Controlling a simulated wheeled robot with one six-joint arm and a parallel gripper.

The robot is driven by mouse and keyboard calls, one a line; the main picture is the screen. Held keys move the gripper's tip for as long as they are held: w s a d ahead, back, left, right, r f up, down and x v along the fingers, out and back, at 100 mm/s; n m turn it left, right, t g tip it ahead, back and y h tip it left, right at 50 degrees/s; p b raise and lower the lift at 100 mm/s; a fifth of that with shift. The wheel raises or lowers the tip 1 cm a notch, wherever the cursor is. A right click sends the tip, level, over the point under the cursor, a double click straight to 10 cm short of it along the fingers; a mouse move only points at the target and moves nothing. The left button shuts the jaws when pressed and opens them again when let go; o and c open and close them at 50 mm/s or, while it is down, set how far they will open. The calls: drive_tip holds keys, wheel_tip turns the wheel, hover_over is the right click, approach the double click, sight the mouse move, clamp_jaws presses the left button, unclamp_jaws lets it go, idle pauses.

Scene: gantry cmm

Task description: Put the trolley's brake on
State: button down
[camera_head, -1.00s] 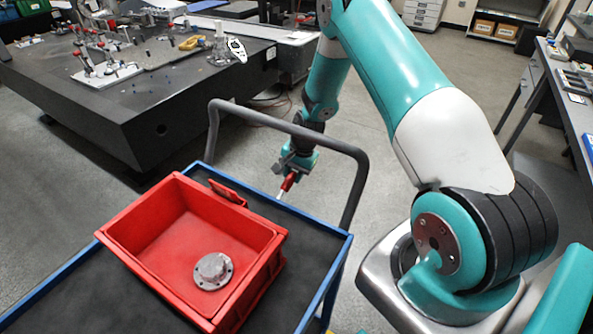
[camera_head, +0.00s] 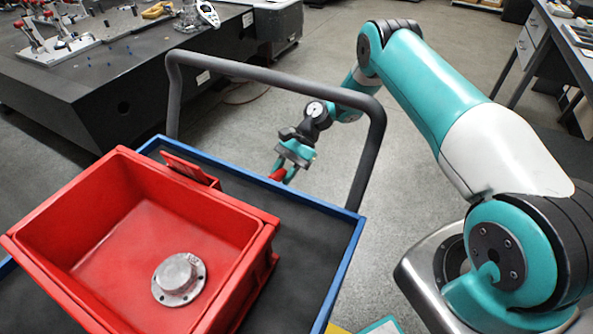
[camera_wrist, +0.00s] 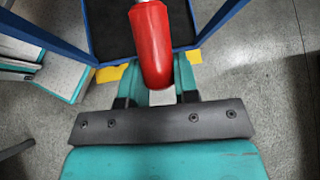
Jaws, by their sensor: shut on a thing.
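The trolley (camera_head: 312,240) has a dark deck, blue edges and a grey push handle (camera_head: 374,150). Its red brake lever (camera_head: 278,175) is partly hidden behind the blue deck edge in the head view. In the wrist view the red lever grip (camera_wrist: 150,45) stands up the middle, between my teal fingers. My gripper (camera_head: 284,168) is beyond the trolley's handle-end edge, shut on the red lever. The brake mechanism below the lever is hidden, so its setting cannot be told.
A red bin (camera_head: 105,215) with a round flanged metal part (camera_head: 179,279) stands on the deck. A dark granite table (camera_head: 120,85) is at the back left. A workbench (camera_head: 545,50) is at the right.

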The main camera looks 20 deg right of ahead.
drive_tip(key=shift+s+a+f+g+y+b, duration=0.45)
drive_tip(key=shift+f+y+b, duration=0.2)
drive_tip(key=shift+b, duration=0.3)
drive_tip(key=c, duration=0.9)
unclamp_jaws()
drive_tip(key=shift+a, duration=0.1)
drive_tip(key=shift+o, duration=0.2)
drive_tip(key=shift+r, duration=0.1)
drive_tip(key=shift+w, duration=0.1)
drive_tip(key=shift+d+r, duration=0.2)
drive_tip(key=shift+r, duration=0.15)
wheel_tip(320, 180, up, 19)
drive_tip(key=p, duration=0.4)
drive_tip(key=shift+r, duration=0.15)
